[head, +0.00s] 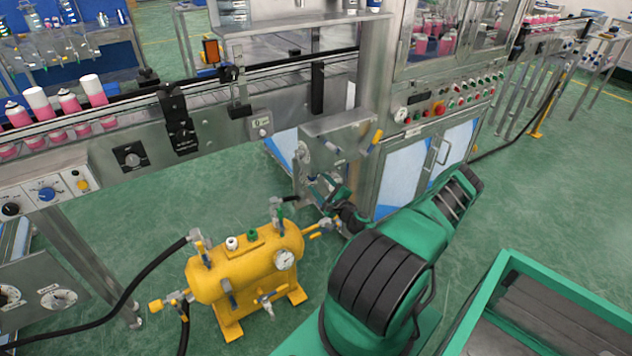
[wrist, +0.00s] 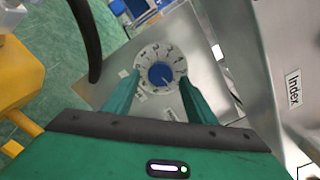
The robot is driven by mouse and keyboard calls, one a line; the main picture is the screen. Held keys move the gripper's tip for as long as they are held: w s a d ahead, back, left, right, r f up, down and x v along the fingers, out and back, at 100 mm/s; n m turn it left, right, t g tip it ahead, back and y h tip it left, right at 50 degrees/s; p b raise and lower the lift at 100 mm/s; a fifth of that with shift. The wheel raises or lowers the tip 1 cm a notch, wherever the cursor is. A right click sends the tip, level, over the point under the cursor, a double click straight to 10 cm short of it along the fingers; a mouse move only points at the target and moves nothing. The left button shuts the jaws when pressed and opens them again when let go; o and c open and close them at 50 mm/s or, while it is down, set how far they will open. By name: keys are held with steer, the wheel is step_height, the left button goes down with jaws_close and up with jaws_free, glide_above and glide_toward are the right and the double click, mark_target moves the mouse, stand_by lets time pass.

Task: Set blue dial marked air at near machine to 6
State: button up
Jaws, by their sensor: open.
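A round blue dial (wrist: 162,76) with a white numbered ring sits on a metal plate in the middle of the wrist view. A light mark on its knob seems to point to the lower right, but I cannot read its number surely. My gripper (wrist: 160,82) is open, with one green finger on each side of the dial; I cannot tell whether they touch it. I cannot read the word "air" in either view.
A yellow tank (head: 245,262) with a gauge stands left of my arm, with black hoses. Another blue knob (head: 47,194) is on a panel at the far left. A plate marked "Index" (wrist: 294,90) is on the metal wall right of the dial. A green-rimmed tray (head: 510,262) is at right.

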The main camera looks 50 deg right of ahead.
steer(key=shift+x, duration=1.05)
steer(key=c, duration=1.1)
steer(key=shift+o, duration=0.3)
steer(key=shift+n, duration=1.3)
steer(key=o, duration=1)
steer(key=shift+o, duration=0.2)
steer(key=shift+s, duration=0.1)
